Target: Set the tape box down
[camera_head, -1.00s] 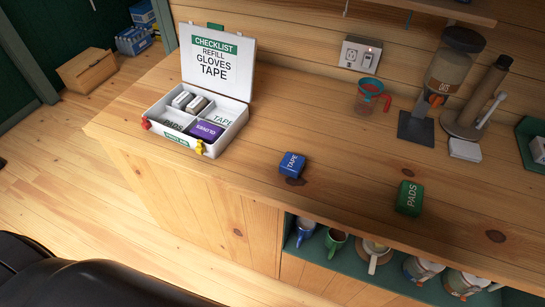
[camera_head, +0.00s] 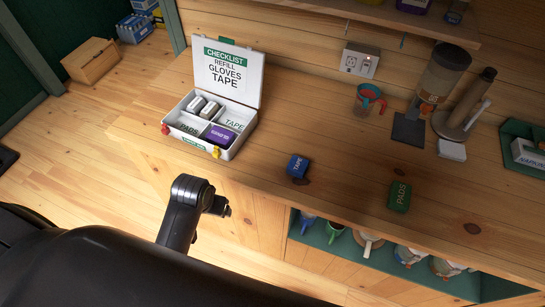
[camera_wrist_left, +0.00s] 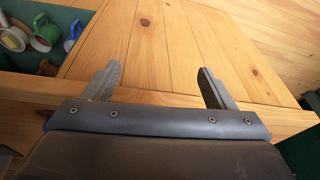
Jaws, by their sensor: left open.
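The blue tape box (camera_head: 298,167) rests on the wooden counter, to the right of the open white kit case (camera_head: 236,146). The case lid stands up with a checklist reading refill, gloves, tape. Inside the case are white rolls (camera_head: 203,106) and a purple gloves box (camera_head: 220,136); the compartment marked TAPE looks empty. My left gripper (camera_wrist_left: 160,90) is open and empty in the left wrist view, with wood planks beyond its fingers. In the head view my left arm (camera_head: 190,205) shows in front of the counter, apart from the tape box. My right gripper is not in view.
A green pads box (camera_head: 399,197) lies on the counter to the right. Behind are a red-handled measuring cup (camera_head: 368,99), a grinder (camera_head: 433,85) and a wall socket (camera_head: 360,60). Mugs (camera_head: 368,241) stand in the shelf below. The counter between case and tape box is clear.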

